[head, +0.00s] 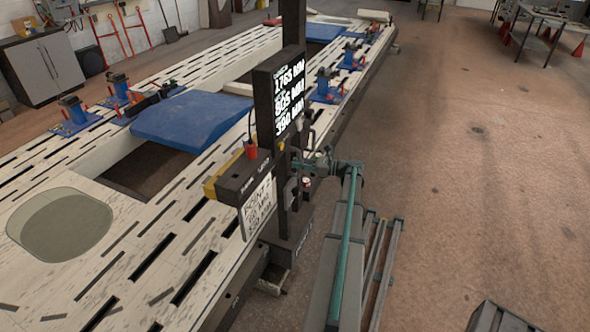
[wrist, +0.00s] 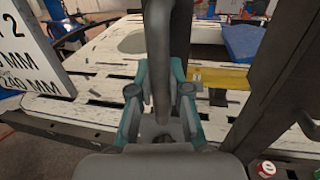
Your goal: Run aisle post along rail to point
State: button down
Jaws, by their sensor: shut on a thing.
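The dark aisle post (head: 293,28) stands upright at the bench's near long side and carries a lit display (head: 280,95) reading 1765, 805 and 390. Its foot (head: 288,247) sits at the dark rail (head: 238,296) along the bench edge. A white card (head: 257,207) on the post's side box gives point values; the wrist view shows "2" and "240 MM" on part of it. My gripper (head: 312,166) is beside the post on the aisle side. In the wrist view my gripper (wrist: 161,92) is shut on a dark grey curved handle (wrist: 165,45).
The white slotted bench (head: 110,235) has blue clamps (head: 326,85) and a blue ramp plate (head: 178,118). A yellow bar (wrist: 222,77) shows beyond the handle. A dark box (head: 498,318) stands at bottom right.

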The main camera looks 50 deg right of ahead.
jog(key=shift+w+d, duration=0.1)
jog(key=shift+d, duration=0.3)
jog(key=c, duration=1.1)
grip_release()
jog(key=v, duration=1.2)
